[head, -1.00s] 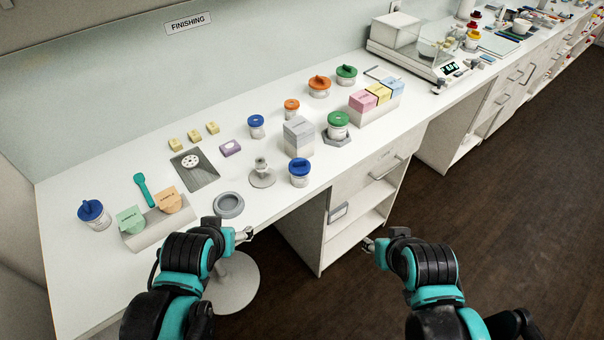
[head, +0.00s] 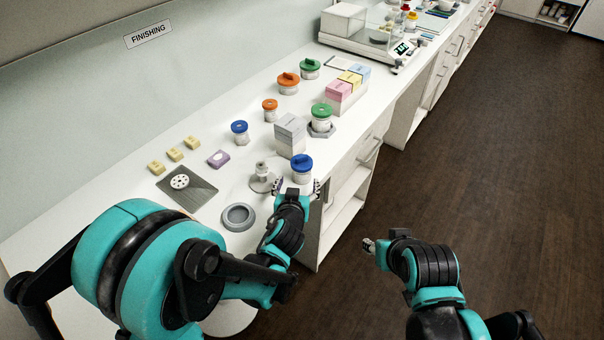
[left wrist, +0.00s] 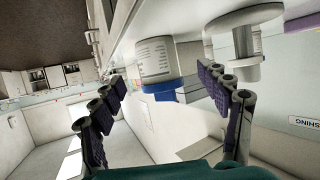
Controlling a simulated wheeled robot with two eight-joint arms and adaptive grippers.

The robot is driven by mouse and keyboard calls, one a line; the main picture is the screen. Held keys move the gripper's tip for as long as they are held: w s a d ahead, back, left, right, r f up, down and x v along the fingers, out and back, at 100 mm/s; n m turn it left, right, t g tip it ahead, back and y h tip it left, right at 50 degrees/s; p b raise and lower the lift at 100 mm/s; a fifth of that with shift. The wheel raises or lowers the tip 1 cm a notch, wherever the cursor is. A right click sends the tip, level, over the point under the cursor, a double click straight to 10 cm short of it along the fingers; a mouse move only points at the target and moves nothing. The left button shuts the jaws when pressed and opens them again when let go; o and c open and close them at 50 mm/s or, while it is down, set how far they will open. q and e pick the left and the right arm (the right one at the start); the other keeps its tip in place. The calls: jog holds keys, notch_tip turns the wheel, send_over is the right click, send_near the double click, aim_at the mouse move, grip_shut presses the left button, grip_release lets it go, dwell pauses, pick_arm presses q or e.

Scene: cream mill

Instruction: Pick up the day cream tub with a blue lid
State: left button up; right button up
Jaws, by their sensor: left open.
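A white tub with a blue lid (head: 302,167) stands upright near the front edge of the bench. My left gripper (head: 297,189) is open, its fingers spread on the near side of this tub. In the left wrist view, which looks upside down, the tub's labelled body (left wrist: 155,60) shows between and beyond the open fingers (left wrist: 162,80). A second blue-lidded tub (head: 240,132) stands further back left. The labels are too small to read. My right gripper (head: 371,246) hangs over the floor, away from the bench; its opening is unclear.
A small pedestal (head: 262,180) stands close left of the near tub; a grey box stack (head: 290,136) is behind it. A green-lidded tub (head: 321,116) sits on a grey base. A grey ring (head: 239,216) lies beside my left arm. Floor at right is clear.

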aim_at(301, 178)
pick_arm(q)
jog(key=b+x, duration=0.1)
jog(key=x, duration=0.1)
jog(key=b+x, duration=0.1)
jog(key=x, duration=0.2)
jog(key=shift+d+f, duration=0.2)
jog(key=shift+f, duration=0.3)
jog(key=shift+w+f, duration=0.1)
jog(key=shift+w, duration=0.3)
jog(key=shift+s, duration=0.1)
jog(key=c, duration=1.6)
jog(key=shift+c, duration=0.2)
jog(key=shift+r, duration=0.25)
notch_tip(301, 178, up, 5)
jog(key=p, duration=0.2)
jog(key=shift+f+p, duration=0.2)
jog(key=shift+p, duration=0.15)
jog(key=s+d+r+p, duration=0.2)
jog(key=d+r, duration=0.4)
jog(key=d, duration=0.5)
jog(key=shift+s+d+p, duration=0.2)
jog(key=shift+d+p, duration=0.05)
jog(key=shift+p, duration=0.35)
jog(key=shift+r, duration=0.1)
